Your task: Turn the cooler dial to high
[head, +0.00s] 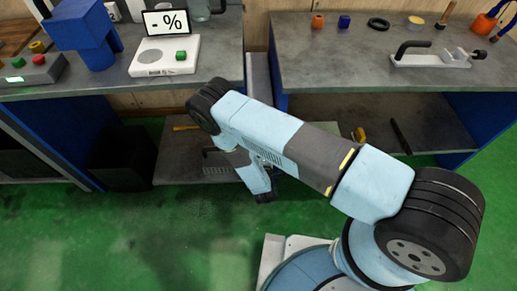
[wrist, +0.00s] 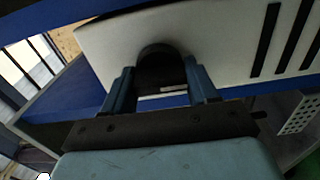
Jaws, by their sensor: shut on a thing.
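In the wrist view, a dark round dial (wrist: 160,68) sits on a white panel (wrist: 225,45) with black slots at its right. My gripper (wrist: 160,84) has one finger on each side of the dial and is shut on it. The dial's pointer and any markings are not readable. In the head view, my arm hangs down by the benches, and I cannot make out the fingers or the dial there.
The right bench (head: 330,60) holds small parts and a clamp-like tool (head: 430,58). Green floor (head: 130,230) is open at front left.

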